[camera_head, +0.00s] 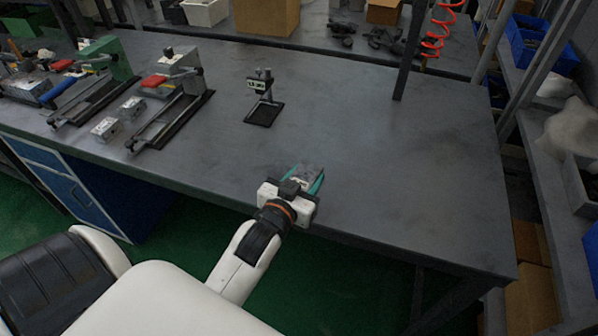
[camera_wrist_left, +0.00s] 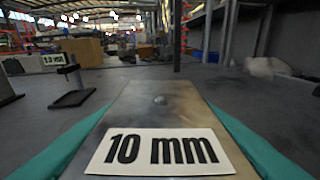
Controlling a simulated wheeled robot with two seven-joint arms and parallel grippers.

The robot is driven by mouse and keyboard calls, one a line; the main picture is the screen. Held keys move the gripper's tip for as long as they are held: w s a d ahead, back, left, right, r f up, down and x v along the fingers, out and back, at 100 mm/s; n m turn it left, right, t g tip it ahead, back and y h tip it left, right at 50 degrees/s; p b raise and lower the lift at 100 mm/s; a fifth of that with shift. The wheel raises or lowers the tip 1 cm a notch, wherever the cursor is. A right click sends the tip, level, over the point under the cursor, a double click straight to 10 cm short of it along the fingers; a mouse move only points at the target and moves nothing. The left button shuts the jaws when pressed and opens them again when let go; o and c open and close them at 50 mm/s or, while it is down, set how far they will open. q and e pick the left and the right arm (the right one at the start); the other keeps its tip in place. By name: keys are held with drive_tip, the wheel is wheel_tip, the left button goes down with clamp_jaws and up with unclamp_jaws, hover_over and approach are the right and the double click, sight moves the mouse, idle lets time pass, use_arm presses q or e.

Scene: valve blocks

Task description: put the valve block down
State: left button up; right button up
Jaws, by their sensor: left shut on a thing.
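The valve block (camera_head: 308,175) is a grey metal block at the front edge of the workbench (camera_head: 400,180). My left gripper (camera_head: 304,181), with teal fingers, is shut on it. In the left wrist view the valve block (camera_wrist_left: 160,105) lies between the teal fingers, with a white "10 mm" label on its near top face. I cannot tell whether its underside touches the bench top. My right gripper is not in view.
A small stand with a label (camera_head: 257,86) sits on a dark base behind the gripper. Clamp fixtures (camera_head: 172,110) and two small metal blocks (camera_head: 104,128) are at the left. A dark post (camera_head: 409,55) rises at the back. The bench right of the gripper is clear.

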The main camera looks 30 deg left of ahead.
use_arm(q)
drive_tip(key=w+a+r+n+y, duration=0.1)
drive_tip(key=w+a+n+y, duration=0.1)
drive_tip(key=w+a, duration=0.5)
drive_tip(key=shift+w+a+r, duration=0.2)
drive_tip(key=shift+w+a, duration=0.1)
drive_tip(key=shift+w, duration=0.05)
drive_tip(key=shift+f+b, duration=0.3)
drive_tip(key=shift+f, duration=4.5)
drive_tip(key=shift+f, duration=0.15)
drive_tip(key=o, duration=1.3)
drive_tip(key=shift+f, duration=0.1)
drive_tip(key=shift+c, duration=0.2)
